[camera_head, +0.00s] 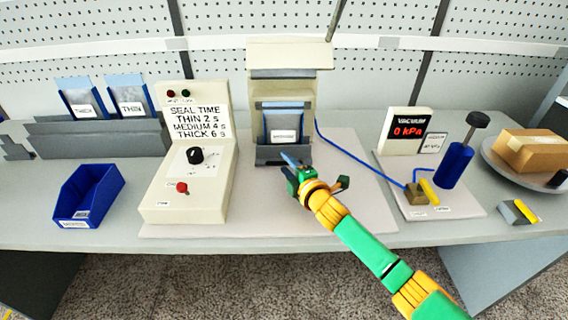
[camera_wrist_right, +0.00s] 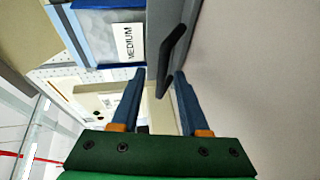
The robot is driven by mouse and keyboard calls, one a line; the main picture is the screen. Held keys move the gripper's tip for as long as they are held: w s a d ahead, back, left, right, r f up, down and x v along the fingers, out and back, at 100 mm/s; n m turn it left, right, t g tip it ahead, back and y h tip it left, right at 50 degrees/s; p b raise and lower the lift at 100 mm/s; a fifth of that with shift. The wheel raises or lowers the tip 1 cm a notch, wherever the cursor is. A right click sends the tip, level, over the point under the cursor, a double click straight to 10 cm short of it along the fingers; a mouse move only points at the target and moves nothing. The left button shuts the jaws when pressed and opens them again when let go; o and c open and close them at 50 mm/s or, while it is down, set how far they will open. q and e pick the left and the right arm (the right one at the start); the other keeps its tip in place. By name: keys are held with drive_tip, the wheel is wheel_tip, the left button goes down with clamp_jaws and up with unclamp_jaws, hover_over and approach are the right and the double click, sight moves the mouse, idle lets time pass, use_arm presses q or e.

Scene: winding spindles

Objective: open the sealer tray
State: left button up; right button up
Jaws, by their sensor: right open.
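The sealer (camera_head: 290,57) is a beige upright machine at the middle of the bench. Its dark grey tray (camera_head: 268,155) sits at the front of its base, below a blue-edged pouch (camera_head: 284,122). In the right wrist view the pouch (camera_wrist_right: 100,25) is labelled MEDIUM, and a dark bar handle (camera_wrist_right: 178,45) stands out from the grey tray front (camera_wrist_right: 153,35). My right gripper (camera_head: 308,174) is in front of the tray. Its blue fingers (camera_wrist_right: 160,76) are open, with the handle's end appearing between them; contact cannot be told. My left gripper is not in view.
A seal-time control box (camera_head: 190,150) stands left of the sealer, with a blue bin (camera_head: 88,195) and a pouch rack (camera_head: 95,138) beyond. To the right are a vacuum display (camera_head: 405,130), a blue pump (camera_head: 453,165) and a brown box (camera_head: 533,150). A blue hose (camera_head: 350,150) crosses the mat.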

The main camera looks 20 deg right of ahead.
drive_tip(key=shift+f+x, duration=0.25)
drive_tip(key=shift+x, duration=0.9)
drive_tip(key=shift+r, duration=0.1)
drive_tip(key=shift+s, duration=0.15)
clamp_jaws()
